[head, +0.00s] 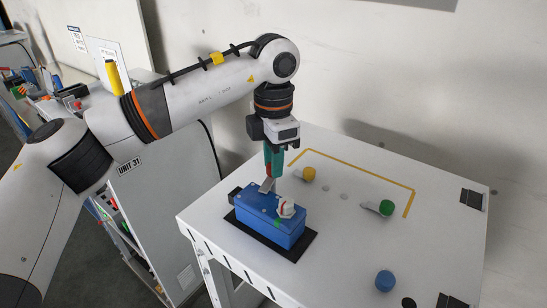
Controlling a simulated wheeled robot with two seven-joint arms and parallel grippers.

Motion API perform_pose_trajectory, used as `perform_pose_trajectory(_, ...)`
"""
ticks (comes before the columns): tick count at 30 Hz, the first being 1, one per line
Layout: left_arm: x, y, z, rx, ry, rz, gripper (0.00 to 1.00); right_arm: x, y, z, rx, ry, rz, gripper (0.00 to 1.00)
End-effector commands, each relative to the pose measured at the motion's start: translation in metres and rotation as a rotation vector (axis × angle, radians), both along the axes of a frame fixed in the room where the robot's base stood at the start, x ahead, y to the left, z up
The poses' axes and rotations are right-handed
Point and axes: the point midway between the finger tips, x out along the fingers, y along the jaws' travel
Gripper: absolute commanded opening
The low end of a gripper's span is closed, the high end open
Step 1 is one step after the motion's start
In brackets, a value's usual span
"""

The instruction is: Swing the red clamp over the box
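The blue box (262,222) sits on a black mat at the front left part of the white table. My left gripper (273,174) points straight down at the box's back edge, its teal fingers close together. A small red part, the red clamp (267,170), shows at these fingers, which look shut on it and hide most of it. A short grey metal bar (267,186) shows just below the fingertips, by the box's back top edge; I cannot tell whether it rests on the lid. My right gripper is not in view.
A white knob-like piece (286,208) stands on the box. A yellow-capped clamp (309,174), a green-capped clamp (385,208) and a blue cap (385,281) stand on the table (340,235). A yellow line is marked near the wall.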

Motion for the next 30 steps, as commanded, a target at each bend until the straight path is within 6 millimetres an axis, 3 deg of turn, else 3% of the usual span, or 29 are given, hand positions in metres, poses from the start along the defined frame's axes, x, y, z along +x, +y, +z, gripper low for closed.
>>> perform_pose_trajectory(3, 0.0, 0.0, 0.0, 0.0, 0.0, 0.0, 0.03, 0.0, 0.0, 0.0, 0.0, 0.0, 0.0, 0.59)
perform_pose_trajectory(16, 0.0, 0.0, 0.0, 0.001, -0.002, -0.256, 0.03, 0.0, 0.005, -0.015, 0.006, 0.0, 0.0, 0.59)
perform_pose_trajectory(25, 0.0, 0.0, 0.001, 0.001, -0.002, -0.27, 0.03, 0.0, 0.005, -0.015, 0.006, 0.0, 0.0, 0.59)
perform_pose_trajectory(26, 0.0, 0.0, 0.001, 0.001, -0.002, -0.27, 0.27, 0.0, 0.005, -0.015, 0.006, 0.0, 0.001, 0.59)
perform_pose_trajectory(30, 0.0, 0.0, 0.001, 0.0, -0.001, -0.269, 0.47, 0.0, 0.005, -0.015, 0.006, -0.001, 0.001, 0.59)
